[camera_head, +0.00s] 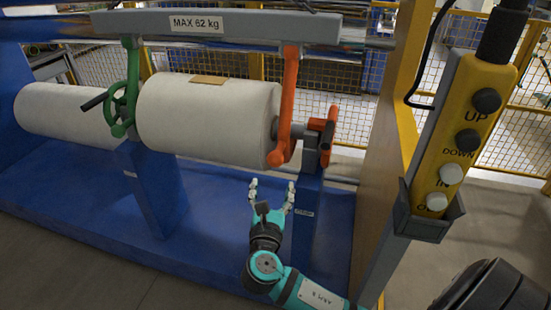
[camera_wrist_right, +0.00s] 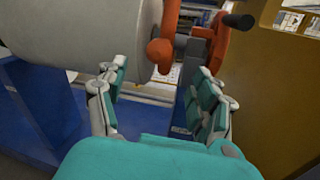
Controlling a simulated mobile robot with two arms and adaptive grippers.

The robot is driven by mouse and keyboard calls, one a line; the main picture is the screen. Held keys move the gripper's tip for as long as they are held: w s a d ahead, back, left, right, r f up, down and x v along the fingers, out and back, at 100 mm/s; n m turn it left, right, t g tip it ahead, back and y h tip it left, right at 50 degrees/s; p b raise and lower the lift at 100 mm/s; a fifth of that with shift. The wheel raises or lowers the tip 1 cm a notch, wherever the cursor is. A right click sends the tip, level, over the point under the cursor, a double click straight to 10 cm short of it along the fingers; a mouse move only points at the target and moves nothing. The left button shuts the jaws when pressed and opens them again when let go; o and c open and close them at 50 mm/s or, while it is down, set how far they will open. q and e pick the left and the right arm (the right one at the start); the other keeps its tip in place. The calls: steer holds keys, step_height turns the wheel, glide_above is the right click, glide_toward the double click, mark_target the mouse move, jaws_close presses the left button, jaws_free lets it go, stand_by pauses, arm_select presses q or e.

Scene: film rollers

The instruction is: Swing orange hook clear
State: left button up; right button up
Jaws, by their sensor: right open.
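The orange hook (camera_head: 288,105) hangs from the grey lifting beam (camera_head: 215,27) at the right end of the white film roll (camera_head: 205,118). Its curved lower end is by the roll's shaft. In the right wrist view the hook's lower end (camera_wrist_right: 160,55) shows ahead, between and beyond the fingers. A green hook (camera_head: 131,80) is at the roll's left end. My right gripper (camera_head: 271,187) is open and empty, below the orange hook and apart from it. Its open fingers also show in the right wrist view (camera_wrist_right: 160,95). My left gripper is not in view.
An orange handled clamp (camera_head: 323,135) sits on the blue post (camera_head: 305,205) just right of the hook. A yellow control pendant (camera_head: 463,130) hangs at the right beside a yellow-brown panel (camera_head: 385,140). Another white roll (camera_head: 68,113) is at the left.

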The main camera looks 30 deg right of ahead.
mark_target(275, 164)
steer(key=x, duration=1.1)
steer(key=shift+w+d+p, duration=0.25)
steer(key=shift+d+p, duration=0.05)
steer(key=shift+w+d, duration=0.3)
steer(key=shift+w, duration=0.1)
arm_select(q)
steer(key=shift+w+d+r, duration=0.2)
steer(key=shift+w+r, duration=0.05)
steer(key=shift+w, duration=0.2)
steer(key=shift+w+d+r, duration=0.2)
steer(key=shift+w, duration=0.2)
arm_select(e)
steer(key=shift+c, duration=0.8)
steer(key=shift+f, duration=0.1)
steer(key=c, duration=1.1)
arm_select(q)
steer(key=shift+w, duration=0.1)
arm_select(e)
jaws_close()
